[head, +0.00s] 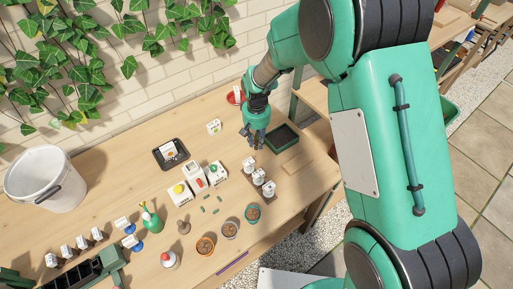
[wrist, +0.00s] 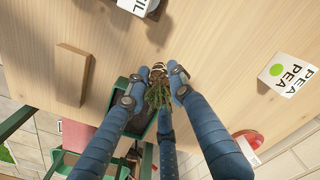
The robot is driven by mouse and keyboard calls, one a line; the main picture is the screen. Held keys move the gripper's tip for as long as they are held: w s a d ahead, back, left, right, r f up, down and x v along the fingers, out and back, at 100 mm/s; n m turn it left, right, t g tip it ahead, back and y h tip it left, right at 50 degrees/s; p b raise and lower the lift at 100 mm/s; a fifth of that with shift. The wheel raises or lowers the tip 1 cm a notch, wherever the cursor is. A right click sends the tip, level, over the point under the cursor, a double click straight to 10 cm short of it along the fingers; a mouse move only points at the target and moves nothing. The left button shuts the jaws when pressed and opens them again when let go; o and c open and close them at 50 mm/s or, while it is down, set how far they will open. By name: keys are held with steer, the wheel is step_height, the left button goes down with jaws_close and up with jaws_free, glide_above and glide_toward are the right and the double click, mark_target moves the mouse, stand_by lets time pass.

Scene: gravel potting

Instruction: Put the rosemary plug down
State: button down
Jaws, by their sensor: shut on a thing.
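The rosemary plug (wrist: 157,98), a tuft of green needles with a brown root end, is between my fingers in the wrist view. My gripper (wrist: 158,88) is shut on it, with blue jointed fingers around its sides. In the head view my gripper (head: 252,140) hangs over the back right of the wooden table, just left of a dark green tray (head: 297,144). The plug cannot be made out there. The tray shows partly behind the fingers in the wrist view (wrist: 138,90). Whether the plug touches the table is hard to tell.
Labelled white cards in holders (head: 258,177) stand in front of my gripper. A PEA card (wrist: 287,73) and a wooden block (wrist: 71,75) flank it in the wrist view. White boxes (head: 180,194), a black tray (head: 171,165) and small pots (head: 205,246) stand further left.

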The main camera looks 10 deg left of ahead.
mark_target(256, 146)
stand_by(0.3)
steer(key=shift+f+b, duration=0.4)
steer(key=shift+f, duration=1.5)
steer(key=shift+f, duration=0.1)
steer(key=c, duration=1.5)
jaws_free()
step_height(256, 146, up, 12)
steer(key=p, duration=0.2)
steer(key=shift+p, duration=0.4)
